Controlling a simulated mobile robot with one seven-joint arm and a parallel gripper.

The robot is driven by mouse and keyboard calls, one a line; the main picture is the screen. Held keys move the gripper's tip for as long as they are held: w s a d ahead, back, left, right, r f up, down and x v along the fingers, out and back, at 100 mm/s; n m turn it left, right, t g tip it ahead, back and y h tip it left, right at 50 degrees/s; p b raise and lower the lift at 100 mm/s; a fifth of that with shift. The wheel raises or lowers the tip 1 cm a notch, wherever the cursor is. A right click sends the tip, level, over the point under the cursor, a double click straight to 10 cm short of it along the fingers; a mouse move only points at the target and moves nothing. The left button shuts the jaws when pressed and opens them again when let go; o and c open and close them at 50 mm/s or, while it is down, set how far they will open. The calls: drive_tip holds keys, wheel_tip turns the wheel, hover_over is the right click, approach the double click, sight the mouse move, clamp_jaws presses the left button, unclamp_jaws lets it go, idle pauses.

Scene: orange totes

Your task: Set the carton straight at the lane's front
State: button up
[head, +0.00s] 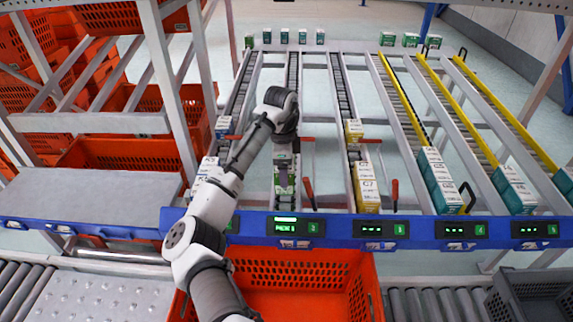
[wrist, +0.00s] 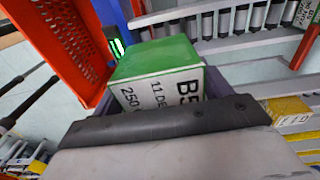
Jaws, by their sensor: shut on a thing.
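The carton is a green and white box (head: 284,184) in the second lane from the left, near the front rail, with my gripper (head: 284,155) over it from above. In the wrist view the carton (wrist: 158,75) shows a green face and a white face printed with large "B5" letters. It sits close against the dark edge of my gripper (wrist: 165,122), which is shut on it. The carton looks roughly in line with the lane; any small tilt is hard to judge. My fingertips and its lower part are hidden.
The blue front rail (head: 400,227) carries lit displays. Red-handled levers stand beside the lane, one at its right (head: 309,192). Yellow and white cartons (head: 366,188) fill the neighbouring lane's front. An orange tote (head: 300,285) is below the rail.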

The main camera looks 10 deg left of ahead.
drive_tip(key=shift+f+b, duration=2.25)
drive_tip(key=shift+f, duration=1.35)
drive_tip(key=shift+p, duration=0.3)
drive_tip(key=o, duration=1.1)
drive_tip(key=shift+o, duration=0.2)
drive_tip(key=r, duration=0.4)
drive_tip(key=r+b, duration=0.1)
drive_tip(key=r, duration=0.8)
drive_tip(key=shift+a+r, duration=0.3)
drive_tip(key=shift+r, duration=0.1)
